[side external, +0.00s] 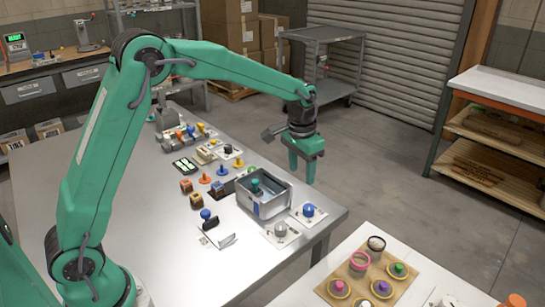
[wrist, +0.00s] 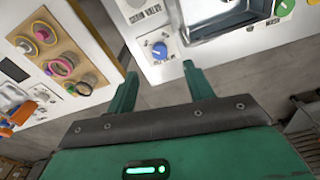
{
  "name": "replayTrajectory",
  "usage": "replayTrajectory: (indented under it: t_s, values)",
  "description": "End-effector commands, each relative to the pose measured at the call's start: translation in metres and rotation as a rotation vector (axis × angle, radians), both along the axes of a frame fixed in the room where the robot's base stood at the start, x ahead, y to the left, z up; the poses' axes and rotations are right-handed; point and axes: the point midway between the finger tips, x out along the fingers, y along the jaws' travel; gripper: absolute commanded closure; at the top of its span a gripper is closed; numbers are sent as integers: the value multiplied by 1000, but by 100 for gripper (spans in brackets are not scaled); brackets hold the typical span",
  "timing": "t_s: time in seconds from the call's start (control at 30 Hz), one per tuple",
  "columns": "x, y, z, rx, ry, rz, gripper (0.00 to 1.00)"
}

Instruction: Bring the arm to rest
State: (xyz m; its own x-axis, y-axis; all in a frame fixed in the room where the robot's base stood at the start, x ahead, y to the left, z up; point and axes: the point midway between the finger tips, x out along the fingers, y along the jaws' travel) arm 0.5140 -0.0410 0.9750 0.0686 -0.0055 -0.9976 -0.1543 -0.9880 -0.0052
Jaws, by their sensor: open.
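My gripper (side external: 301,174) hangs from my outstretched green arm, fingers pointing down, off the right edge of the steel table in the side view. It is open with nothing between its fingers. In the wrist view its two green fingers (wrist: 160,72) stand apart, with grey floor showing between them. A steel bin (side external: 283,199) with a teal item inside stands on the table to its lower left. A blue knob (side external: 308,210) on a white plate is below it, also showing in the wrist view (wrist: 159,50). The gripper touches nothing that I can see.
The steel table (side external: 160,250) carries several colored knobs, small blocks and a rack (side external: 187,140) of colorants. A white table with a wooden board (side external: 352,292) of ringed pegs stands at front right. A grey cart (side external: 320,35) stands behind. Open floor lies right of the gripper.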

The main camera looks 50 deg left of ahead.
Motion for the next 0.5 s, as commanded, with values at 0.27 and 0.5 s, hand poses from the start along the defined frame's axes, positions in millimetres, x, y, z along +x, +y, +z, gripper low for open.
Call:
replayTrajectory:
  t_s: [0.27, 0.5]
  values:
    - [-44, 10, 52, -6, -75, 26, 48]
    - [-86, 18, 84, -12, -135, 50, 48]
